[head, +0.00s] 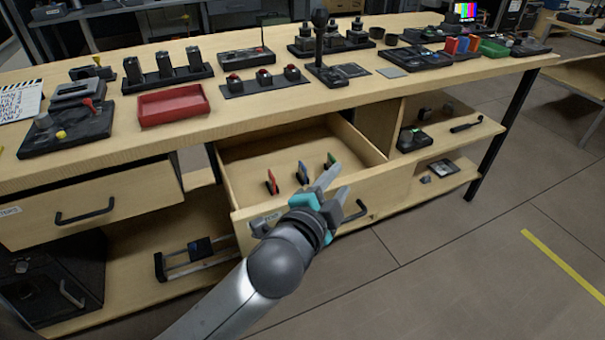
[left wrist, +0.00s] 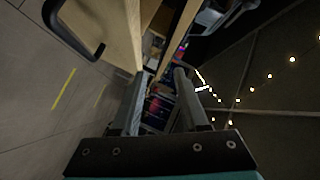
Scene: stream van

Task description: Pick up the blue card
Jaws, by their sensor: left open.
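The blue card (head: 302,173) stands upright inside the open drawer (head: 240,157), between a red card (head: 271,182) and a green card (head: 330,160). My left gripper (head: 348,188) is open and empty at the drawer's front, its fingers apart near the front panel and handle. It is to the right of the blue card and nearer the camera, not touching it. In the left wrist view both fingers of the left gripper (left wrist: 158,88) show apart; I cannot make out the blue card there. My right gripper is not in view.
The workbench top (head: 240,120) above the drawer carries a red tray (head: 173,105), button boxes and a joystick (head: 319,45). Shelves (head: 450,140) at right hold small devices. The floor (head: 470,250) at front right is clear.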

